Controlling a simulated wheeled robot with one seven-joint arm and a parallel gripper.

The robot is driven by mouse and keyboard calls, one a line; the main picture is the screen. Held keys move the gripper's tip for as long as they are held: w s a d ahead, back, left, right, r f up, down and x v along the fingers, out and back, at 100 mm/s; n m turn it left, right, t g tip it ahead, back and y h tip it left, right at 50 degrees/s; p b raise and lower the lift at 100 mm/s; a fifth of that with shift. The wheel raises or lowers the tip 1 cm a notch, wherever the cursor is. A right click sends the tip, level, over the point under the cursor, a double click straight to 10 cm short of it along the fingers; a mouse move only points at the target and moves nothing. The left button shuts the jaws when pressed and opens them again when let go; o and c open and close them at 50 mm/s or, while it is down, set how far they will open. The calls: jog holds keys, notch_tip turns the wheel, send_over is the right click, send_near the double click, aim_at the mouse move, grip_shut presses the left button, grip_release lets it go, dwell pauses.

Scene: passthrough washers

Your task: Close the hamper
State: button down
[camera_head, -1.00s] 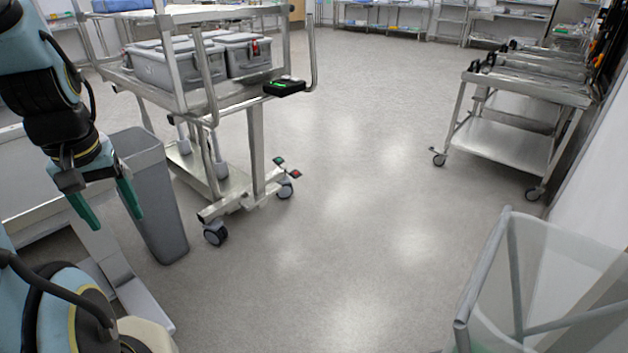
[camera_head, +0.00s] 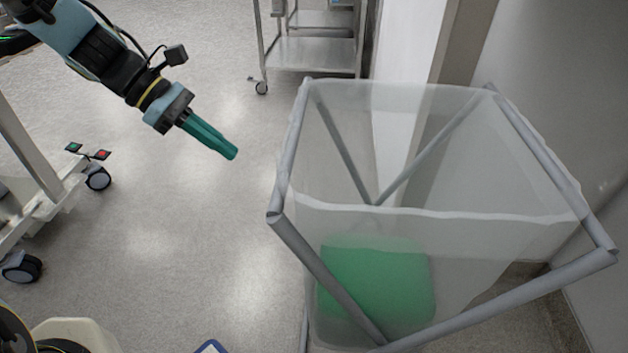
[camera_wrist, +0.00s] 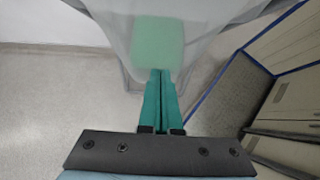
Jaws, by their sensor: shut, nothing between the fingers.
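The hamper (camera_head: 360,210) is a translucent white bag on a grey tube frame, at the right of the head view. Its top is open, and no lid can be made out. A green shape (camera_head: 375,280) shows through the bag low down. My gripper (camera_head: 233,153) is shut and empty, to the left of the hamper and apart from it in the head view. In the wrist view the green fingers (camera_wrist: 161,75) are together and point toward the hamper bag (camera_wrist: 190,25), with the green patch beyond the tips.
A metal cart (camera_head: 315,50) stands behind the hamper. A wall (camera_head: 560,90) is close on the hamper's right. A wheeled trolley (camera_head: 40,200) is at the left edge. The floor (camera_head: 190,240) between trolley and hamper is clear.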

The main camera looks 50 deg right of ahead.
jog(key=s+d+f+b, duration=0.2)
jog(key=s+d+f, duration=0.5)
jog(key=s, duration=0.2)
jog(key=shift+s+d, duration=0.1)
jog(key=shift+s, duration=0.05)
dwell(0.4)
